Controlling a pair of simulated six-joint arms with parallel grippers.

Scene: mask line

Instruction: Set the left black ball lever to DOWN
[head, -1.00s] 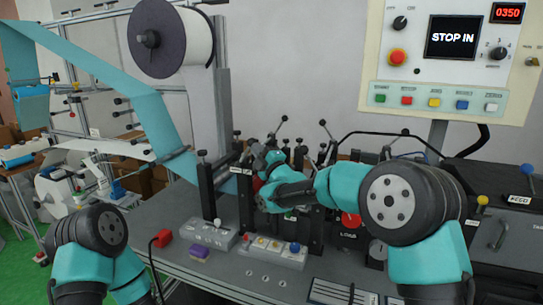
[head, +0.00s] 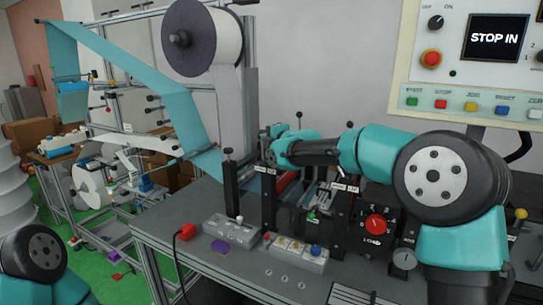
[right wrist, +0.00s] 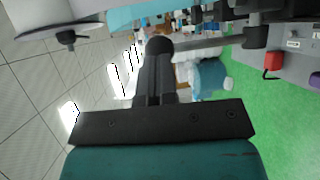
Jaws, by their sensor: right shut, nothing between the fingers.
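A black ball lever (head: 299,114) stands up behind my right arm in the head view, its lower rod hidden. Another black ball (head: 350,124) shows farther right. I cannot tell which is the left lever. My right gripper (head: 268,131) reaches across the machine from the right, its fingertips small and unclear there. In the right wrist view my right gripper (right wrist: 157,60) is shut and empty, and a black ball (right wrist: 159,46) on a grey rod shows at its fingertips. I cannot tell whether they touch. My left gripper is outside the view; only its arm shows at lower left.
A large film reel (head: 202,38) and a blue web (head: 130,75) stand at the back left. A control panel (head: 475,60) reads STOP IN. A red dial (head: 376,224) and a button box (head: 297,250) are in front.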

